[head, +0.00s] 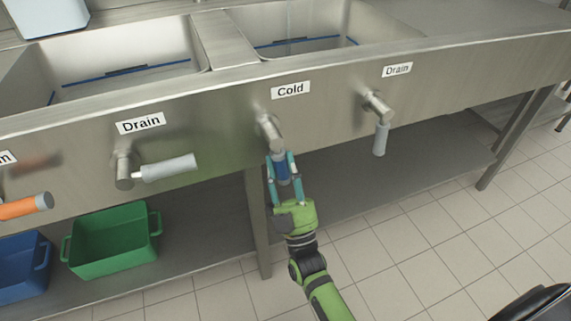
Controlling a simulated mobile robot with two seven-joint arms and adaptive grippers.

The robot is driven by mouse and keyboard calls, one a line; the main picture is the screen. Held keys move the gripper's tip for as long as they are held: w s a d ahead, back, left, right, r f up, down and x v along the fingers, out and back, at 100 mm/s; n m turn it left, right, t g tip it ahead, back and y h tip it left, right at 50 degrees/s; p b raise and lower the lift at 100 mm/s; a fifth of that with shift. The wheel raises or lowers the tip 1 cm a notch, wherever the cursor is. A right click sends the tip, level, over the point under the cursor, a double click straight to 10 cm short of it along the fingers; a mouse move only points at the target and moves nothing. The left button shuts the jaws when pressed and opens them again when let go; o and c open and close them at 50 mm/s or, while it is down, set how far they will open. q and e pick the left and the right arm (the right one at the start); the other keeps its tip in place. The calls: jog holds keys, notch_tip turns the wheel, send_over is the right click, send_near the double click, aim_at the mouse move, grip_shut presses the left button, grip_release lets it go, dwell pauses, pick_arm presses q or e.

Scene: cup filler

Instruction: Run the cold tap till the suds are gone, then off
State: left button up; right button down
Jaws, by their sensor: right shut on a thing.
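The cold tap's lever (281,169) has a blue grip and hangs downward from its metal pivot below the "Cold" label (290,90) on the sink front. My right gripper (282,166) is shut on that blue grip, with one finger on each side of it. A thin, faint vertical streak shows above the right sink basin (300,42); I cannot clearly tell whether it is running water. The basins show blue lines inside, and no suds can be made out. The tap's spout is not in view. My left gripper is not in view.
A left drain lever (168,168) points right, and a right drain lever (381,138) hangs down. An orange lever (24,207) is at the far left. Green (112,240) and blue (22,268) crates stand on the lower shelf.

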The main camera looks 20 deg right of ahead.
jog(key=shift+a+m+h, duration=0.15)
jog(key=shift+m+h, duration=0.15)
jog(key=c, duration=0.8)
grip_release()
jog(key=shift+o, duration=0.2)
jog(key=v, duration=1.2)
